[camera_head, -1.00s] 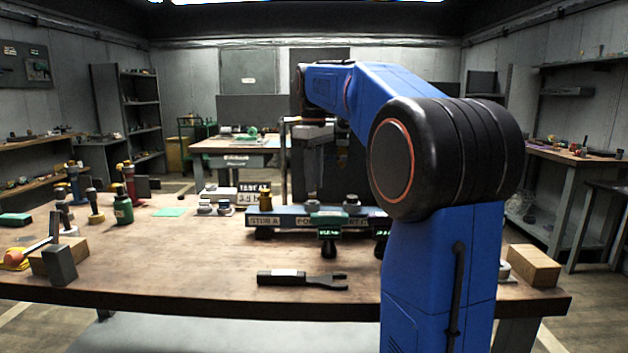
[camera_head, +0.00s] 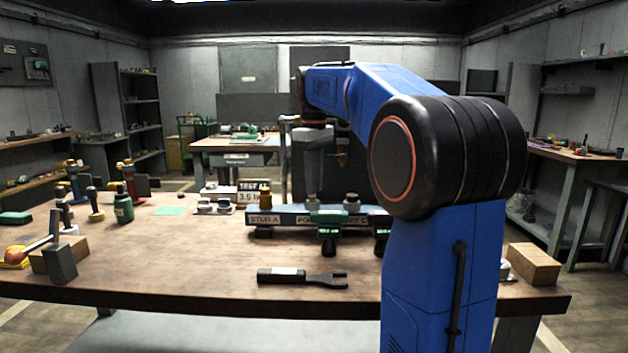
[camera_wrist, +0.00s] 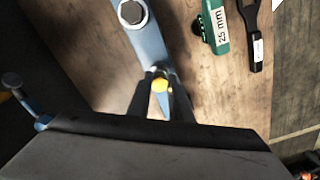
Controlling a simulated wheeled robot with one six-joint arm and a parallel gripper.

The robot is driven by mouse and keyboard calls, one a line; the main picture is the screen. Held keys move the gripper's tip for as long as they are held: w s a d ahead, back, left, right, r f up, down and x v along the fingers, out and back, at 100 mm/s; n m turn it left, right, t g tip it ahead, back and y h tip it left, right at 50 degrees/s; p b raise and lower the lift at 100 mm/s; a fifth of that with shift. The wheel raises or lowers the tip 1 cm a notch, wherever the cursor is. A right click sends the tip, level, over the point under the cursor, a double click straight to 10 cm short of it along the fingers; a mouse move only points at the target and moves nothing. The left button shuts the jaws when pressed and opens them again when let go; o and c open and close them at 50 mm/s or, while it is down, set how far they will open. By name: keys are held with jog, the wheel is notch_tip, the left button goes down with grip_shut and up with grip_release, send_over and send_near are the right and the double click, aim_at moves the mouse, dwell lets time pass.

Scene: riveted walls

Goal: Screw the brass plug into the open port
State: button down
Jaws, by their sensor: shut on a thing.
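The blue-grey manifold (camera_head: 290,218) lies along the workbench, with lettering on its front face. In the head view my gripper (camera_head: 313,198) points down over its middle, and the fingertips are hard to make out. In the wrist view my gripper (camera_wrist: 163,103) has its dark fingers shut around the brass plug (camera_wrist: 160,84), whose yellow end shows between them above the blue manifold (camera_wrist: 150,45). The open port is hidden beneath the plug and fingers, so I cannot tell how deep the plug sits. A grey hex fitting (camera_wrist: 131,12) stands beside it on the manifold.
A black open-ended wrench (camera_head: 300,278) lies in front of the manifold. Bottles, including a green one (camera_head: 123,208), and wooden blocks (camera_head: 535,263) stand towards the sides.

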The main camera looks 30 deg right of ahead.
jog(key=shift+f, duration=0.8)
jog(key=c, duration=1.5)
grip_release()
jog(key=shift+c, duration=0.2)
notch_tip(320, 180, up, 17)
jog(key=shift+r, duration=0.1)
